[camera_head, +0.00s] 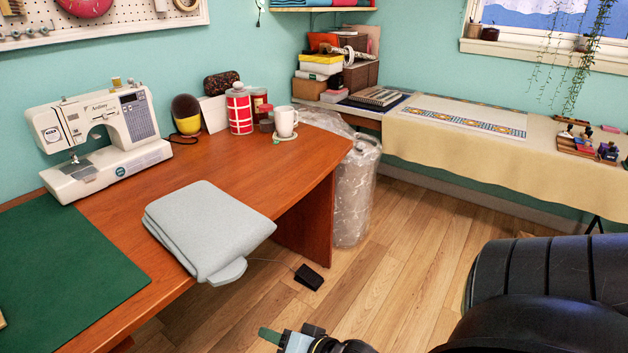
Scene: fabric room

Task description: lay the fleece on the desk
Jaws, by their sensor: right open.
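The light grey fleece (205,222) lies folded on the wooden desk (290,167), at its front edge. Its near right corner and a small rounded flap hang out past the edge, over the floor. My right gripper (283,338) shows only in part at the bottom of the view, below and in front of the fleece and apart from it. It is open, and I see nothing held in it. The rest of it is cut off by the frame. My left gripper is not in view.
A white sewing machine (105,137) stands behind the fleece. A green mat (62,265) covers the desk's left part. A red striped tin (240,112) and white mug (285,121) stand at the back. A black pedal (308,277) lies on the floor.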

